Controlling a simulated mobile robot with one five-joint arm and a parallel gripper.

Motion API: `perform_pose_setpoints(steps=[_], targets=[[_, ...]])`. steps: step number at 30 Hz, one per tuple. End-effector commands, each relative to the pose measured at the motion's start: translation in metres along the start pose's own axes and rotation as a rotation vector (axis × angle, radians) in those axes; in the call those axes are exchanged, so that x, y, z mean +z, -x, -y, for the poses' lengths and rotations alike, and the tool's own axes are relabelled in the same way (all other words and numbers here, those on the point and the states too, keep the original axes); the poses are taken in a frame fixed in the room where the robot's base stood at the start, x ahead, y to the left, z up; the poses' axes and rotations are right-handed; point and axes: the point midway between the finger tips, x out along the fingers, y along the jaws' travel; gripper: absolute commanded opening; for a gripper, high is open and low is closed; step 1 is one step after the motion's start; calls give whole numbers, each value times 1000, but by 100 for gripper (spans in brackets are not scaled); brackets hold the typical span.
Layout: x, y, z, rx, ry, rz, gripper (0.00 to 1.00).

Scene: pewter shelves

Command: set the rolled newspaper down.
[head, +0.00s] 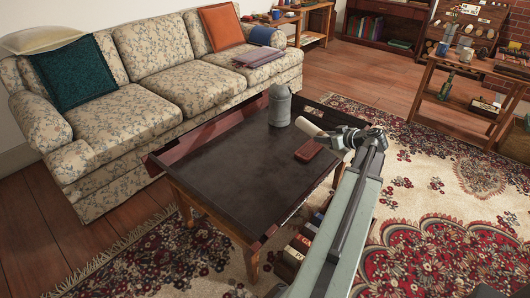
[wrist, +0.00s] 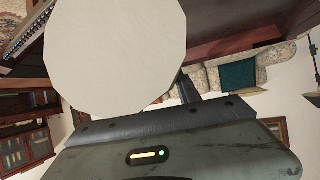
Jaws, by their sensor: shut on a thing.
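The rolled newspaper (head: 308,127) is a pale, off-white roll at the right end of the dark coffee table (head: 215,150). My gripper (head: 338,137) is shut on it, reaching in from the right. The roll lies over the tabletop or just above it; I cannot tell if it touches. In the wrist view the newspaper's pale round end (wrist: 115,50) fills the upper middle, close to the camera, and hides most of what lies between the jaws.
A grey metal can (head: 280,106) stands just behind the roll. A red-brown case (head: 309,149) lies in front of it. The left and middle of the tabletop are clear. A floral sofa (head: 180,85) stands behind the table. Magazines fill a shelf below.

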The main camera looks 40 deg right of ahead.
Motion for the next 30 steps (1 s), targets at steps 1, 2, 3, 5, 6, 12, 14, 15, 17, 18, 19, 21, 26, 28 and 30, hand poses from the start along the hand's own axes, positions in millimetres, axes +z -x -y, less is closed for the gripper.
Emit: perform_pose_setpoints(steps=[1, 2, 3, 5, 6, 12, 14, 15, 17, 18, 19, 21, 26, 28, 30], targets=[[-1, -6, 2, -7, 3, 0, 0], [-2, -12, 4, -13, 7, 0, 0], [-4, -22, 6, -24, 12, 0, 0], [-7, -42, 13, -46, 24, 0, 0], [-11, -58, 19, -63, 34, 0, 0], [-34, -153, 65, -168, 92, 0, 0], [-40, -178, 81, -197, 108, 0, 0], [-44, -191, 91, -214, 117, 0, 0], [-50, -207, 103, -233, 127, 0, 0], [-52, -214, 109, -242, 132, 0, 0], [-53, -217, 112, -247, 134, 0, 0], [-56, -222, 118, -254, 138, 0, 0], [-52, -225, 119, -255, 138, 0, 0], [-43, -230, 119, -255, 138, 0, 0], [-29, -237, 119, -255, 138, 0, 0]])
